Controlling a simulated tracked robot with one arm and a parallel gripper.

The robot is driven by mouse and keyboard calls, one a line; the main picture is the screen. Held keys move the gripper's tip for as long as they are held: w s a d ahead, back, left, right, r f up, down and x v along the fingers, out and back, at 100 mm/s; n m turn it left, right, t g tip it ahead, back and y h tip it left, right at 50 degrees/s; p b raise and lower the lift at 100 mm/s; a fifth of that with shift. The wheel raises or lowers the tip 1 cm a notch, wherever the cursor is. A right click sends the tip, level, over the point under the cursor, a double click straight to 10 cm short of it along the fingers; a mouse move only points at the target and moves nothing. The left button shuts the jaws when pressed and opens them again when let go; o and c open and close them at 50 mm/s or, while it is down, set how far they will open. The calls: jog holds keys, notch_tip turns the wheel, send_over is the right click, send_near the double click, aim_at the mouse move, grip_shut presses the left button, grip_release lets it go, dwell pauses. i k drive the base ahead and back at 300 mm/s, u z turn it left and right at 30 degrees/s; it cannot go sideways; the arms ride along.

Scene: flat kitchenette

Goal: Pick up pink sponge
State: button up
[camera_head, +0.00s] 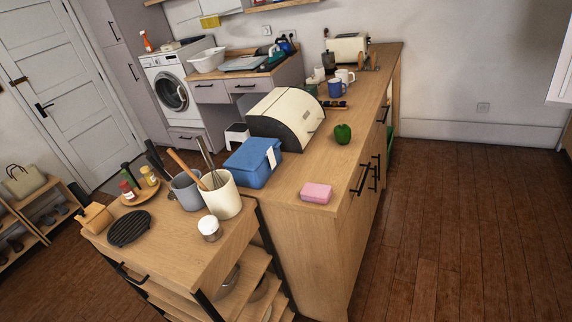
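The pink sponge (316,193) is a small pink block. It lies flat on the wooden counter (330,168), close to the near end of the top. Bare wood surrounds it, and nothing touches it. My gripper does not show in this view, so whether it is open or shut is not visible.
A blue box (253,161) and a cream bread bin (287,119) stand behind and left of the sponge. A green pepper (342,134) lies farther back. A lower trolley (170,245) with utensil pots adjoins at left. Open wooden floor (460,220) lies at right.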

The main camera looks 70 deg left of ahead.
aim_at(313, 192)
jog(key=u, duration=0.55)
jog(key=i, duration=1.05)
jog(key=u, duration=0.85)
jog(key=i, duration=0.25)
jog(key=u, duration=0.2)
jog(key=k, duration=0.85)
jog(key=u, duration=0.2)
jog(key=i, duration=0.9)
jog(key=z, duration=0.1)
